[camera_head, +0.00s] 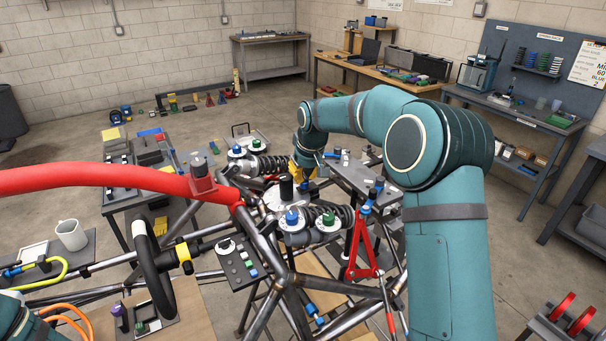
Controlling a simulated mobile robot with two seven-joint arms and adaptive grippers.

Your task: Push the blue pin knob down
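My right arm reaches in from the right and bends down over the tube chassis. Its gripper (305,180) points down near a dark cylinder and a round light plate; its fingers are too small and hidden to tell whether they are open. Blue knobs show on the chassis: one (291,217) on a light round mount in front of the gripper, beside a green knob (329,218), and another (237,149) farther back left, beside a second green knob (256,143). I cannot tell which is the pin knob. Only a teal piece of my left arm shows at bottom left; its gripper is out of view.
A thick red tube (95,178) crosses the left side. A black padded loop (152,270) and a button panel (240,264) stand at the front. A red wishbone (362,245) is right of the knobs. A white mug (71,235) sits on a left shelf.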

